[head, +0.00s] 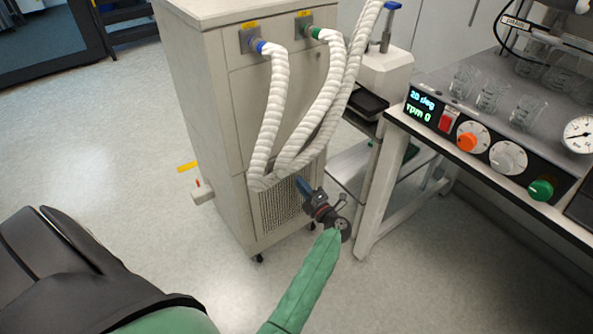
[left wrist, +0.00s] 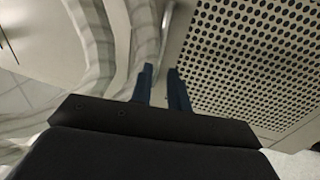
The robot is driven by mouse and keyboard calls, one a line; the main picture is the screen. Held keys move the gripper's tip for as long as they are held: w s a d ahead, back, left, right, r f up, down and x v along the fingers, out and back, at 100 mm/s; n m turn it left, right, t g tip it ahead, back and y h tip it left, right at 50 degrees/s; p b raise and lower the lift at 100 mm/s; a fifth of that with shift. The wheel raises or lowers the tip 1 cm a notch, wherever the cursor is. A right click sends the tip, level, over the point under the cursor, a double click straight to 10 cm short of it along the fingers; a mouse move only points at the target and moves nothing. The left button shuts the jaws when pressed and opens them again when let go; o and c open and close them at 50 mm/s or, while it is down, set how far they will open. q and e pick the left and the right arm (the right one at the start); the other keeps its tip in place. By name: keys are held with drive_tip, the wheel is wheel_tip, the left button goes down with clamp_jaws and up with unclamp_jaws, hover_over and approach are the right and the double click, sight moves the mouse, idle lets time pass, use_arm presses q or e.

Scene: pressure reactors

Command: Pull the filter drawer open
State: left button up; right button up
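The filter drawer, a pale front with a perforated grille (head: 280,208), is low on the beige cabinet (head: 205,110). The grille fills the right of the left wrist view (left wrist: 255,55). My left gripper (head: 304,185) is in front of the grille, near its upper right part. In the left wrist view its two blue fingers (left wrist: 161,80) stand apart with nothing clearly between them. A thin metal bar (left wrist: 166,22), which looks like a handle, lies just beyond the fingertips beside the grille. I cannot tell whether they touch it. My right gripper is not in view.
White corrugated hoses (head: 272,105) hang down the cabinet front, close above my left gripper. A bench with a control panel (head: 485,145) and glass beakers (head: 492,95) stands at the right. The floor (head: 110,150) at the left is clear.

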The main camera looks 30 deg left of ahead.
sight(290, 168)
use_arm(q)
drive_tip(key=shift+p+x, duration=0.35)
drive_tip(key=shift+x, duration=3.5)
drive_tip(key=shift+r, duration=0.2)
drive_tip(key=shift+c, duration=0.3)
clamp_jaws()
